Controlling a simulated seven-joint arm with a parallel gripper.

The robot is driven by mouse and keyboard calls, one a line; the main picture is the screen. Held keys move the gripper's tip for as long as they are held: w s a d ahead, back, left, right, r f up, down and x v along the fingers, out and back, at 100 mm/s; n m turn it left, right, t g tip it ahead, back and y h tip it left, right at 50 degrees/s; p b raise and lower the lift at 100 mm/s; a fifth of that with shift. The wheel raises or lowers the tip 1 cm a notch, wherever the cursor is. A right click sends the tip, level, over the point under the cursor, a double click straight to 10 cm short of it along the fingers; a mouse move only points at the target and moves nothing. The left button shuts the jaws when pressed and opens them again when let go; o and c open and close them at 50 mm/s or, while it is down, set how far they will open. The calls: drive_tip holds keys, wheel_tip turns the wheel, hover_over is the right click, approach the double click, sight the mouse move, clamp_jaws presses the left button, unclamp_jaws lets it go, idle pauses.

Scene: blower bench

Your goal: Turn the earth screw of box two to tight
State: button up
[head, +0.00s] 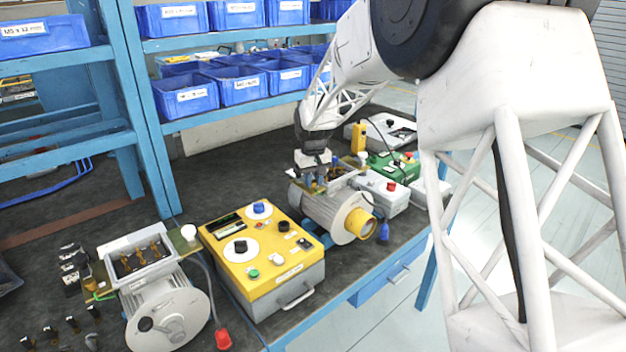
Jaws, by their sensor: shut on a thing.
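A grey blower motor (322,210) with a yellow outlet (367,226) stands at mid-bench, with a terminal box (345,179) on top, partly hidden by my gripper. My gripper (313,184) points down at the left side of this box, its fingers low and close together. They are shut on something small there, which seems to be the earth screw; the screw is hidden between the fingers. A second motor (168,310) stands at the front left, with its open terminal box (140,262) showing several brass-coloured terminals. I cannot read a box number on either.
A yellow test unit (275,270) with knobs stands between the motors. Grey (381,199) and green (392,165) units stand close to the right of the middle motor. A red-tipped lead (223,339) lies in front. Blue shelving (215,38) with bins borders the back; the dark bench behind the yellow unit is clear.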

sight(313, 181)
drive_tip(key=shift+m, duration=0.9)
drive_tip(key=o, duration=0.9)
drive_tip(key=shift+r, duration=0.1)
drive_tip(key=shift+r, duration=3.8)
